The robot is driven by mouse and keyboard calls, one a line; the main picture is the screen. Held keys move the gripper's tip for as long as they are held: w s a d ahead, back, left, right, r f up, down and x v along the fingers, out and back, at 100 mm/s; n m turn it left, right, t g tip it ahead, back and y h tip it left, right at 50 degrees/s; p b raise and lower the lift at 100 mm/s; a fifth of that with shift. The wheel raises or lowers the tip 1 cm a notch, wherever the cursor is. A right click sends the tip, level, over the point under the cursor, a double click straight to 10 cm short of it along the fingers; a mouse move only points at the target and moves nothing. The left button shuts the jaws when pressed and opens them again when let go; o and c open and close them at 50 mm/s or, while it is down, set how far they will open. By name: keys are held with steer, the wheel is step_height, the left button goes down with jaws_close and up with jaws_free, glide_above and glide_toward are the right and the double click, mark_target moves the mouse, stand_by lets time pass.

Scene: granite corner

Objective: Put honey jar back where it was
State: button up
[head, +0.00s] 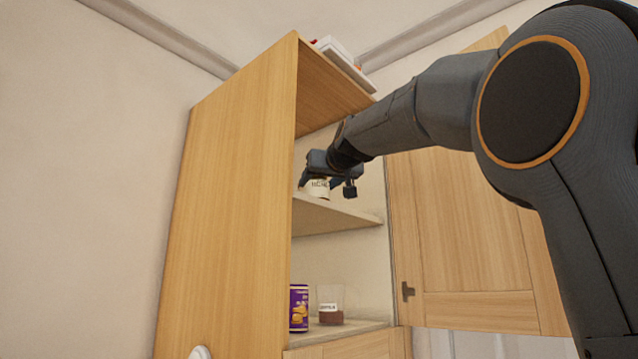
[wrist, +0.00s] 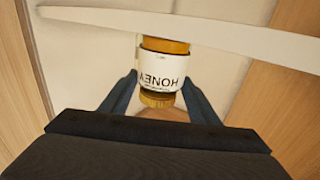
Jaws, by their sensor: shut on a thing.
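The honey jar (head: 318,188) has a white label and amber contents. It is in the upper compartment of the open wooden cabinet, just above or on the middle shelf (head: 330,217); I cannot tell if it touches. In the wrist view the honey jar (wrist: 165,70) appears upside down, its lettering inverted and its gold lid toward the bottom of the picture. My gripper (head: 328,186) is shut on it, one finger on each side. In the wrist view a pale shelf edge (wrist: 230,42) crosses near the jar's base.
A purple can (head: 299,308) and a clear container with brown contents (head: 331,305) stand on the lower shelf. The cabinet's side panel (head: 230,200) is left of my gripper. An open door (head: 470,230) is at right. A white item (head: 345,62) lies on top.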

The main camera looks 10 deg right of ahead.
steer(key=shift+s, duration=0.1)
steer(key=o, duration=1.5)
steer(key=shift+f, duration=0.1)
steer(key=shift+s+r, duration=0.15)
steer(key=shift+r, duration=0.05)
steer(key=s+d+b, duration=0.1)
steer(key=s+b, duration=0.3)
steer(key=s, duration=0.7)
steer(key=shift+s, duration=0.3)
